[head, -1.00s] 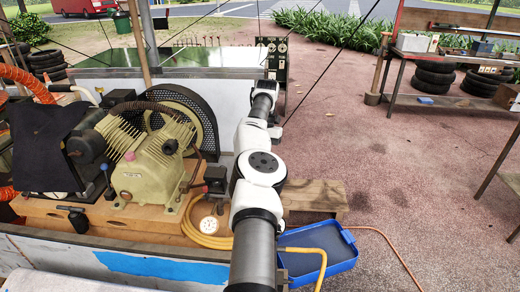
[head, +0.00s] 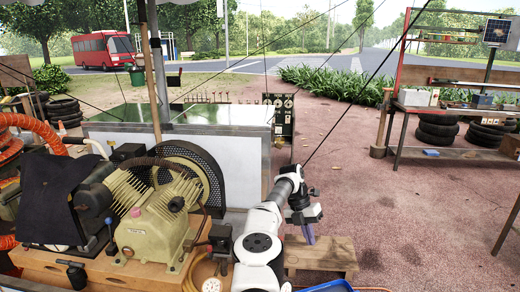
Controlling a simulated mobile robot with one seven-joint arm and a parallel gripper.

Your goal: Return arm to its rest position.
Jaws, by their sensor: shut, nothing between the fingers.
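My arm (head: 262,232) reaches forward from the bottom of the head view, right of the compressor. My gripper (head: 308,233) hangs from its end, pointing down, in front of the low wooden bench. The fingers look small and close together, with nothing held. The compressor (head: 150,225), cream with a black-guarded flywheel, stands on the wooden cart top (head: 40,262) at the left.
A blue tray (head: 330,286) shows at the bottom edge. A white-sided, green-topped cabinet (head: 235,150) stands behind the compressor. The reddish ground to the right is open, up to a workbench (head: 450,110) with tyres.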

